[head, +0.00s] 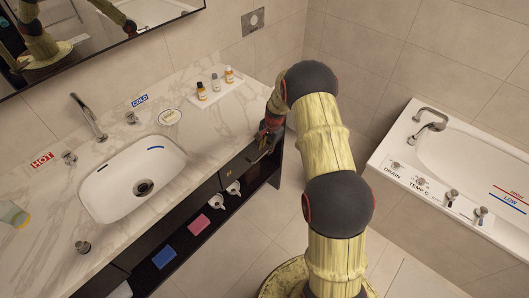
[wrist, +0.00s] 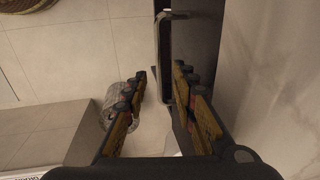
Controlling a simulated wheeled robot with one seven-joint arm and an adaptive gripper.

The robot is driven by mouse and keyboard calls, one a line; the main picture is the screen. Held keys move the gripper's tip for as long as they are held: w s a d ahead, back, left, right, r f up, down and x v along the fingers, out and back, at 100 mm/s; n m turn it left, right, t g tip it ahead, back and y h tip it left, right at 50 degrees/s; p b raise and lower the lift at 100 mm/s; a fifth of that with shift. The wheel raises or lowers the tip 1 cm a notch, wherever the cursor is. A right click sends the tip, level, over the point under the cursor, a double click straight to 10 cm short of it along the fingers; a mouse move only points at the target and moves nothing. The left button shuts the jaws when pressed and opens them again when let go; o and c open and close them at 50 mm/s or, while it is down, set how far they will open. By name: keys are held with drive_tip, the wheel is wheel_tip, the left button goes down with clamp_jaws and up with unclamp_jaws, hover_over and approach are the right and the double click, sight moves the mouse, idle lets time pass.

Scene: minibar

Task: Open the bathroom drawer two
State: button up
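The vanity's dark front (head: 235,170) runs under the marble counter in the head view. I cannot tell which part of it is drawer two, and no drawer is visibly pulled out. My gripper (head: 262,148) is at the front of the vanity near its right end. In the wrist view my gripper (wrist: 160,73) has its two fingers apart. A dark upright bar, apparently a handle (wrist: 163,45), stands beside the dark front (wrist: 193,40) and reaches down between the fingertips. I cannot tell whether the fingers touch it.
The marble counter (head: 125,150) holds a sink (head: 115,190) and a tray of small bottles (head: 212,98). An open shelf below holds blue (head: 163,257) and pink (head: 199,225) items. A bathtub (head: 480,165) stands at the right. Tiled floor (head: 235,245) is clear in front of the vanity.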

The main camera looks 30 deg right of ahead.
drive_tip(key=shift+w+a+f+b, duration=0.1)
drive_tip(key=shift+w+f+b, duration=0.05)
drive_tip(key=shift+f, duration=0.65)
drive_tip(key=shift+w+f+b, duration=0.1)
drive_tip(key=shift+f+b, duration=0.05)
drive_tip(key=shift+f, duration=0.6)
drive_tip(key=shift+c, duration=0.7)
clamp_jaws()
